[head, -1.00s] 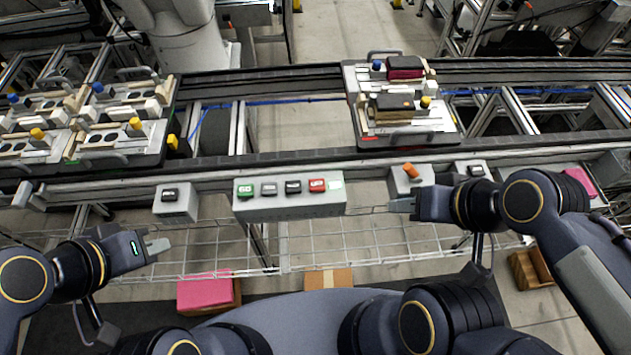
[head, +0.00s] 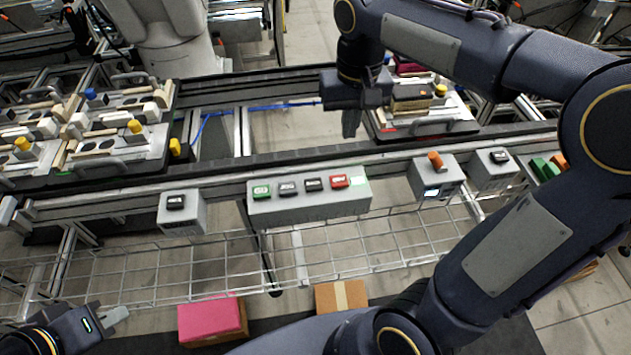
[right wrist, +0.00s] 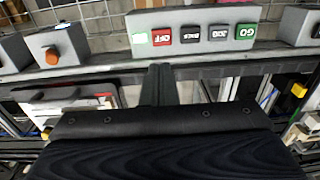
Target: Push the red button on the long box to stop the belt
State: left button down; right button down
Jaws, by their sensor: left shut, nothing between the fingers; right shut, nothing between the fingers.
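The long grey box (head: 310,206) is mounted on the near side of the belt rail. Its top has a green button (head: 262,191), two dark buttons, the red button (head: 339,181) and a pale green patch at the right end. In the right wrist view the long box (right wrist: 200,19) appears inverted, with the red button (right wrist: 161,36) near its left end. My right gripper (head: 350,128) is shut and empty, pointing down above the belt, beyond the red button and apart from it. My left gripper (head: 116,313) is shut and empty at the lower left, far from the box.
A small box with an orange knob (head: 434,159) stands right of the long box; a small box with a black button (head: 176,203) stands left. A loaded pallet (head: 440,124) is partly hidden behind my right arm. A wire rack (head: 160,262) runs below.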

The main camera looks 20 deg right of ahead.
aim_at(339, 181)
jog(key=shift+w+a+f, duration=0.1)
jog(key=shift+w+a, duration=0.2)
jog(key=shift+w, duration=0.2)
jog(key=shift+f, duration=0.15)
notch_tip(339, 181, down, 14)
jog(key=shift+r+b, duration=0.1)
jog(key=shift+b, duration=0.25)
